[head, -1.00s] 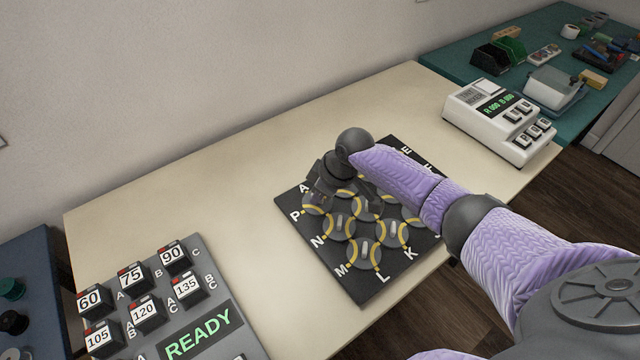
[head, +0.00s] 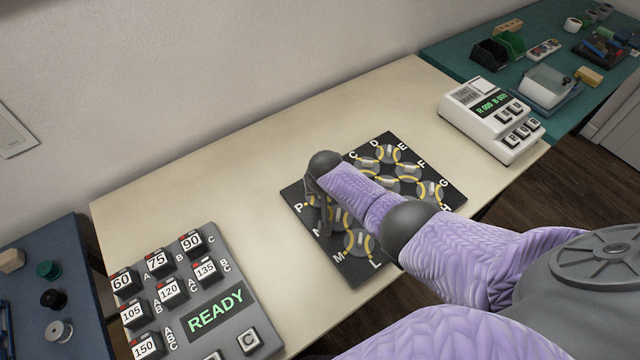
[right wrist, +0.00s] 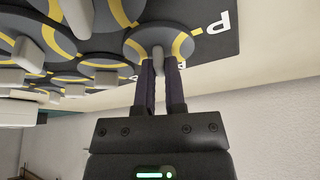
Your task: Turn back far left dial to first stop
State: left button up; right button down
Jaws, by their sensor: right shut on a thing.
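The black dial board (head: 356,273) lies on the cream table, with several round grey dials marked by yellow arcs and white letters. My right gripper (head: 324,222) is over its left end, beside the letter P, and its arm hides several dials. In the right wrist view, the dial by the letter P (right wrist: 136,44) has a grey upright knob (right wrist: 158,52). My right gripper (right wrist: 160,70) is shut on that knob, one dark finger on each side. The dial's exact setting cannot be read. My left gripper is not in view.
A grey keypad box (head: 268,318) with numbered keys and a green READY display stands at the front left. A white tester (head: 478,108) stands at the right end of the table.

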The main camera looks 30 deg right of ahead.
jog(key=shift+a+m+g+h, duration=0.1)
jog(key=shift+m+g+h, duration=0.4)
jog(key=shift+m, duration=1.5)
jog(key=shift+h, duration=0.3)
jog(key=c, duration=0.7)
grip_release()
jog(key=shift+r, duration=0.1)
jog(key=p+v, duration=0.8)
jog(key=v, duration=0.1)
jog(key=shift+s+r+p, duration=0.25)
jog(key=shift+r+p, duration=0.05)
